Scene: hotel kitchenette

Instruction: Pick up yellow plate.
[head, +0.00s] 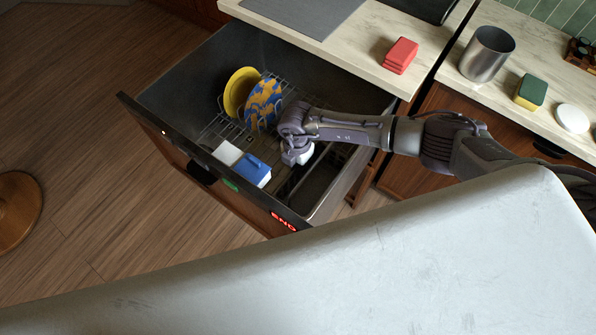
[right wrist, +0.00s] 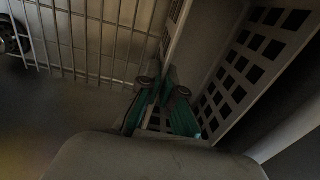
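The yellow plate (head: 240,88) stands on edge in the rack of the pulled-out dishwasher drawer, at the rack's far left. A blue-and-yellow patterned plate (head: 263,104) stands beside it and partly covers it. My right gripper (head: 297,156) is down inside the drawer, to the right of and nearer than both plates, apart from the yellow one. In the right wrist view, its teal-padded fingers (right wrist: 163,100) are close together beside a grey basket (right wrist: 262,58) with square holes. Whether they are shut or hold a basket wall is unclear. The yellow plate is not in that view. My left gripper is not in view.
The drawer (head: 190,75) has high dark walls. A blue-and-white box-like item (head: 251,170) lies in its front part. The counter holds red blocks (head: 401,55), a metal cup (head: 487,54), a sponge (head: 531,91) and a white disc (head: 572,118).

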